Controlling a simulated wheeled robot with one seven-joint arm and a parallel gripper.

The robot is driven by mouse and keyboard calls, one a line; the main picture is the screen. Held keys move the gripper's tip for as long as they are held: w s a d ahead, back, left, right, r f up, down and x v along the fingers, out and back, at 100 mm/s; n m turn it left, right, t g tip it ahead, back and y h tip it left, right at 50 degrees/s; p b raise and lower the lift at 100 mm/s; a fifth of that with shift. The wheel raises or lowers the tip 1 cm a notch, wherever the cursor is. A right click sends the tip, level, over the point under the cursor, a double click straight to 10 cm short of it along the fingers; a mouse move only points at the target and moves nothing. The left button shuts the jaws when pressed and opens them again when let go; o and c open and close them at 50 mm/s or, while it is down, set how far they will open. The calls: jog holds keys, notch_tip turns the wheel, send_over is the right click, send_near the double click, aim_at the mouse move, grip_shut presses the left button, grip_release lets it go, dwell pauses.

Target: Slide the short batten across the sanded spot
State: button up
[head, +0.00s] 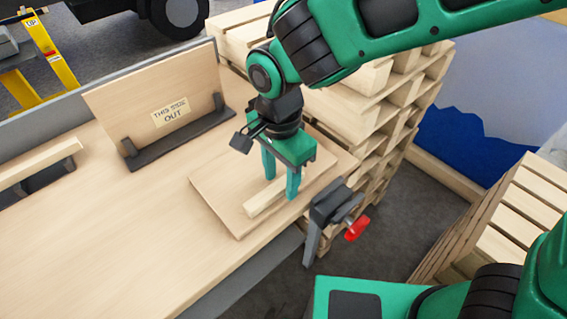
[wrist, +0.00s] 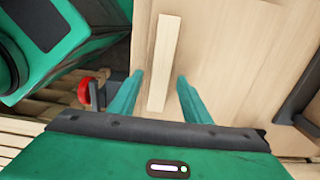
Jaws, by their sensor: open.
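The short batten (head: 262,202) is a pale wooden strip lying flat on a square wooden panel (head: 225,205) on the bench. It also shows in the wrist view (wrist: 164,55), running lengthwise between my fingers. My gripper (head: 281,188) is open, pointing down, with one finger on each side of the batten. In the wrist view (wrist: 160,76) a gap shows between the batten and each finger. I cannot make out a distinct sanded spot on the panel.
A clamp with a red handle (head: 357,228) sits at the bench's front edge, close to the panel. An upright board labelled "THIS SIDE OUT" (head: 150,95) stands in a dark holder behind. Pallets (head: 385,110) are stacked beyond the bench.

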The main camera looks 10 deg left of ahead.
aim_at(248, 159)
jog(key=shift+f, duration=0.25)
grip_shut()
jog(key=shift+w+a, duration=1.25)
jog(key=shift+a, duration=0.25)
jog(key=shift+w+a, duration=1.3)
jog(key=shift+a, duration=0.25)
jog(key=shift+w+a, duration=1.25)
jog(key=shift+a, duration=0.25)
grip_release()
notch_tip(248, 159, up, 12)
jog(key=shift+w+d, duration=0.1)
